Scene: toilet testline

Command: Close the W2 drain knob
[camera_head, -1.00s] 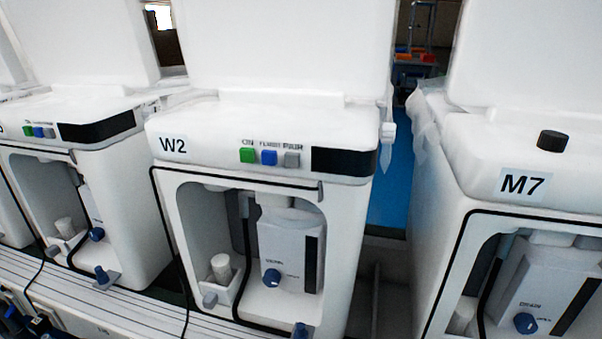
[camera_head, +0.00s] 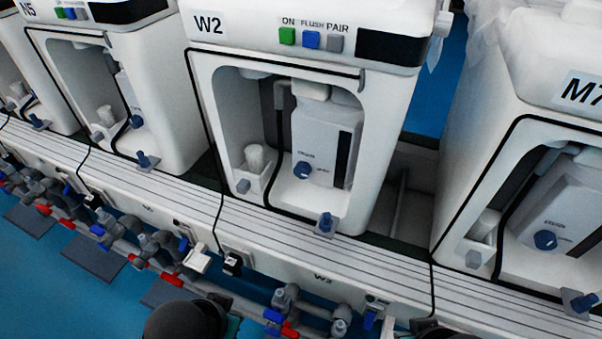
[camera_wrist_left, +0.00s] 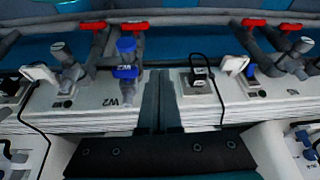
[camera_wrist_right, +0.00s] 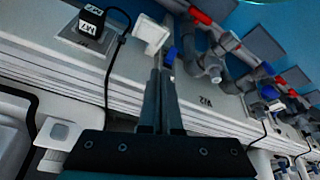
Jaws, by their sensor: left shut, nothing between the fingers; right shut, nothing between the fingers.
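The W2 unit (camera_head: 290,150) stands in the middle of the head view, with its W2 label at the upper left. The drain knob (camera_head: 302,169) is a small blue knob on the white box inside its alcove. Print beside the knob is too small to read its setting. In the left wrist view my left gripper (camera_wrist_left: 152,75) is shut and empty over the bench strip. In the right wrist view my right gripper (camera_wrist_right: 163,72) is shut and empty over the same strip. Neither gripper's fingers show in the head view, and both are apart from the knob.
A second blue knob (camera_head: 325,222) sits at the alcove's front edge. A white cup (camera_head: 256,158) stands inside at left. Pipes with red and blue valves (camera_head: 285,312) run along the bench front. The M7 unit (camera_head: 540,180) is at right, the N5 unit (camera_head: 110,95) at left.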

